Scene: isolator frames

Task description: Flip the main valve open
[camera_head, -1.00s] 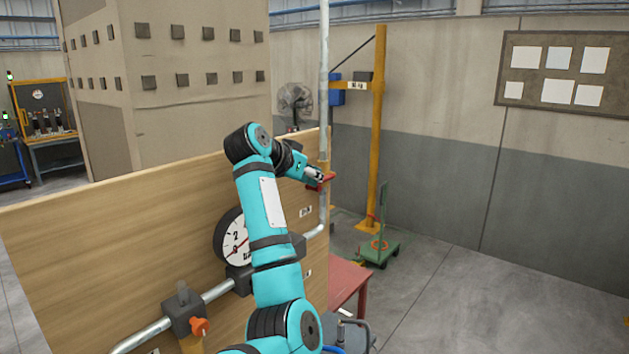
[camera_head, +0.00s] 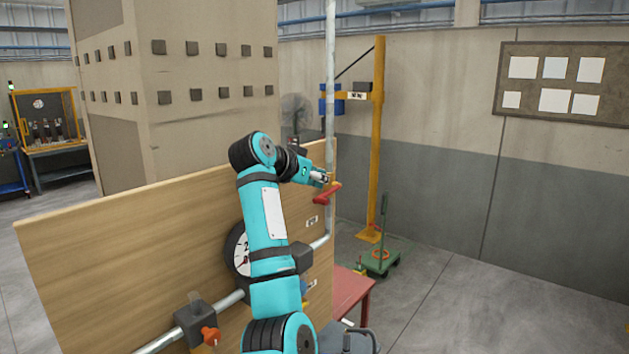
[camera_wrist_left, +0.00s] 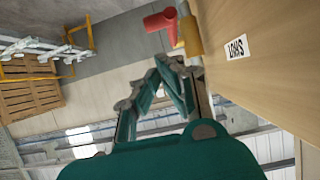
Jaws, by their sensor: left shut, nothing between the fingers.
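A valve with a red handle (camera_head: 327,194) sits on the vertical pipe (camera_head: 330,90) at the board's right edge. The handle stands crosswise to the pipe. My left gripper (camera_head: 324,179) is shut and empty, just above the red handle. In the left wrist view its fingers (camera_wrist_left: 172,62) meet just short of the red handle (camera_wrist_left: 160,20) and the valve's yellow body (camera_wrist_left: 190,34). Contact cannot be told. A second valve with an orange handle (camera_head: 210,336) is on the lower pipe. My right gripper is not in view.
The wooden board (camera_head: 110,255) stands close along my left arm. A round gauge (camera_head: 238,252) is partly hidden behind the arm. A label (camera_wrist_left: 236,48) is beside the red valve. A red table (camera_head: 350,288) stands below. Open floor (camera_head: 470,300) lies to the right.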

